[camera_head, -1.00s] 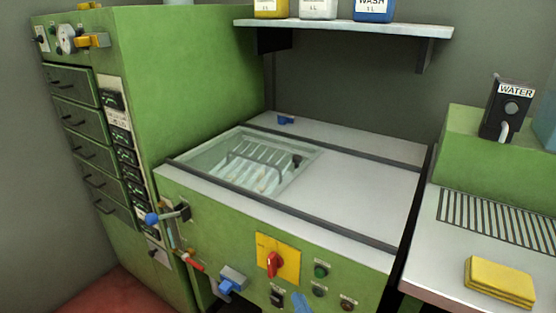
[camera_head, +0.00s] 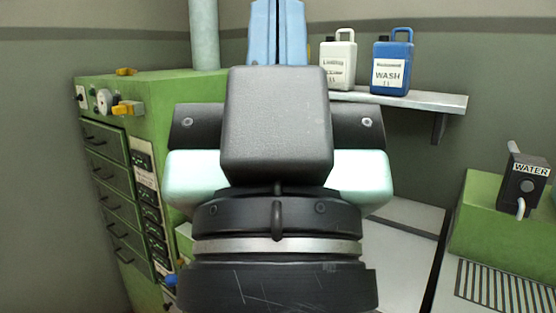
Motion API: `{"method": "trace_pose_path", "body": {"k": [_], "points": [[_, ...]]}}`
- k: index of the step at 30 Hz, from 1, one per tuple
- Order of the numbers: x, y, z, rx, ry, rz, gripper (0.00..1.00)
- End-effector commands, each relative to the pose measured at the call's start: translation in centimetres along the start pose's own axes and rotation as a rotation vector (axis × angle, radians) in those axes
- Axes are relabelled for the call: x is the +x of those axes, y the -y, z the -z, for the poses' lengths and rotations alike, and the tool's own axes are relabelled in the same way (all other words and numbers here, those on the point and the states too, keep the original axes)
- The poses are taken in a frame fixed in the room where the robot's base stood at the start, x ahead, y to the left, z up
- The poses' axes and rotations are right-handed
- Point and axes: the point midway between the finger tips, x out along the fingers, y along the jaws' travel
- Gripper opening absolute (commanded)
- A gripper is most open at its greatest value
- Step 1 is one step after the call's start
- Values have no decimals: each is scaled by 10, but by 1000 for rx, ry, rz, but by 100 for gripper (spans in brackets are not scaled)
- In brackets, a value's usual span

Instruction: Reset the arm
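My gripper (camera_head: 277,35) is raised in the middle of the head view, with its black wrist below and its blue fingers at the top edge. The two blue fingers stand side by side with only a thin dark line between them. Their tips reach the top of the picture. Nothing shows held between them. My arm hides most of the green machine with the white top (camera_head: 405,255) behind it.
A green cabinet with drawers (camera_head: 110,190) stands at the left. A shelf (camera_head: 420,100) behind holds a white jug (camera_head: 338,62) and a blue wash jug (camera_head: 392,65). A black water dispenser (camera_head: 522,180) sits on a green block at the right.

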Motion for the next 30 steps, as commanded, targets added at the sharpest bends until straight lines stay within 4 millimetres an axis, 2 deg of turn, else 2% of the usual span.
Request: {"method": "trace_pose_path", "body": {"k": [1,6,12,18,30], "points": [[26,0,23,0,1,0,0],[64,0,58,-1,3,1,0],[98,0,90,-1,5,1,0],[110,0,101,0,5,2,0],[109,0,100,0,5,2,0]]}}
